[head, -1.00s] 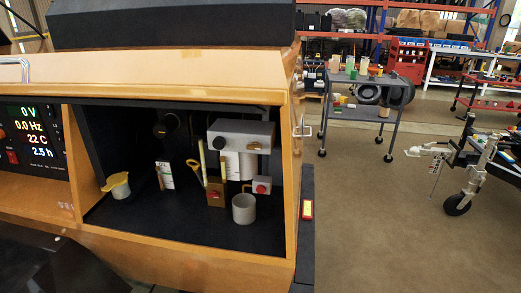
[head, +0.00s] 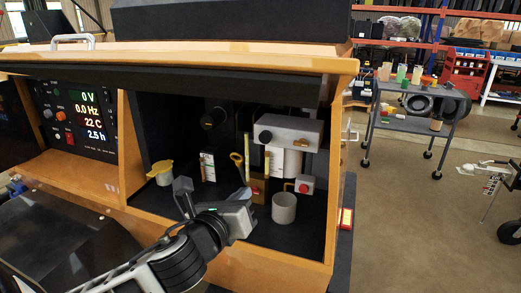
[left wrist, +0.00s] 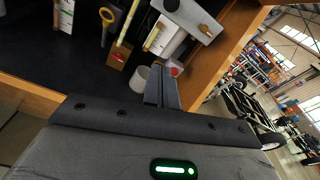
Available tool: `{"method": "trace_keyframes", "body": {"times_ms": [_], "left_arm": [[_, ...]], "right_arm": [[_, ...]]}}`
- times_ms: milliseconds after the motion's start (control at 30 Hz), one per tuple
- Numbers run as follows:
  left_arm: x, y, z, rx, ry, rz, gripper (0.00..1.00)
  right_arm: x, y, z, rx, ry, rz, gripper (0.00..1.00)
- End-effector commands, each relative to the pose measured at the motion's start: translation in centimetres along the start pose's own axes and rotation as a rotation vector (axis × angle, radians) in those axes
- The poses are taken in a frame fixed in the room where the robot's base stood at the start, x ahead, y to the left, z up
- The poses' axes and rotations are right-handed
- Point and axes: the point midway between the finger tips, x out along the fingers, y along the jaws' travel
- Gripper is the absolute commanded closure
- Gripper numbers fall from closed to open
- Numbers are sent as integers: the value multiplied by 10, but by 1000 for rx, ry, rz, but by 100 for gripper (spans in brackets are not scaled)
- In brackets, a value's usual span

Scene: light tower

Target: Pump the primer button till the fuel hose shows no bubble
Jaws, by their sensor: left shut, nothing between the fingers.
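A grey filter block (head: 290,131) with a black round knob (head: 265,136) sits high in the open bay. Below it, a small grey box carries a red button (head: 303,188), which also shows in the left wrist view (left wrist: 174,71). I cannot tell which is the primer button. A thin yellowish upright tube (head: 247,158), perhaps the fuel hose, stands left of the block; I cannot make out any bubble. My left gripper (head: 239,205) is shut and empty in front of the bay, and its fingers (left wrist: 160,88) appear apart from everything. My right gripper is out of view.
A grey cup (head: 284,207) stands on the bay floor near the red button. A brown box (head: 257,188), a yellow-handled dipstick (head: 237,159) and a yellow-capped filler (head: 160,172) are inside too. The orange frame (head: 333,200) bounds the bay on the right. A display panel (head: 72,120) is left.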

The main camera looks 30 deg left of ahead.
Motion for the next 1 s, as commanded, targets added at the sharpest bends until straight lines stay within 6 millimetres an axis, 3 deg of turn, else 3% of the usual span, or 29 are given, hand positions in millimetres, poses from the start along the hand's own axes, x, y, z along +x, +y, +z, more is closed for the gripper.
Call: {"method": "trace_keyframes", "body": {"times_ms": [100, 200, 633, 767, 1000], "left_arm": [[-3, -5, 34, 235, -96, 9, 100], [-5, -7, 47, 323, -131, 19, 100], [-1, -7, 49, 341, -134, 22, 100], [14, -7, 52, 338, -136, 24, 100], [64, -7, 60, 336, -136, 23, 100]], "right_arm": [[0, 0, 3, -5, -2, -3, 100], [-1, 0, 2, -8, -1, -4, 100], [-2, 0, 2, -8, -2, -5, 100], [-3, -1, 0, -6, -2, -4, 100], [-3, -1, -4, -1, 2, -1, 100]]}}
